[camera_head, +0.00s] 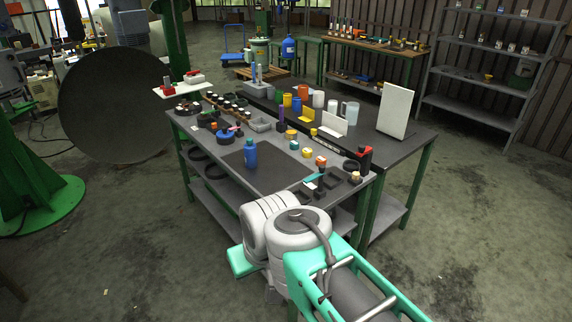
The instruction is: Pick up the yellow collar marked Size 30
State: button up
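Several small yellow or orange ring-like parts sit on the dark workbench (222,172). One yellow part (307,152) is right of the bench's middle, with another yellowish part (294,145) just behind it. A third, orange with a pale top (321,160), is nearer the right end. A further yellowish part (291,134) lies farther back. They are too small to read any size marking, so I cannot tell which is the Size 30 collar. My white and teal arm reaches in from the lower right, in front of the bench. I cannot make out my gripper.
A blue bottle (250,155) stands on a dark mat left of the yellow parts. Black square frames (322,188) and a red-and-black bottle (365,157) crowd the bench's right end. Behind are cups and a white panel (396,109).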

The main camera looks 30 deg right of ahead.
aim_at(306, 153)
jog(key=u, duration=0.7)
jog(key=i, duration=2.15)
jog(key=z, duration=0.85)
jog(key=i, duration=0.8)
jog(key=z, duration=1.2)
jog(key=i, duration=0.25)
jog(key=z, duration=0.15)
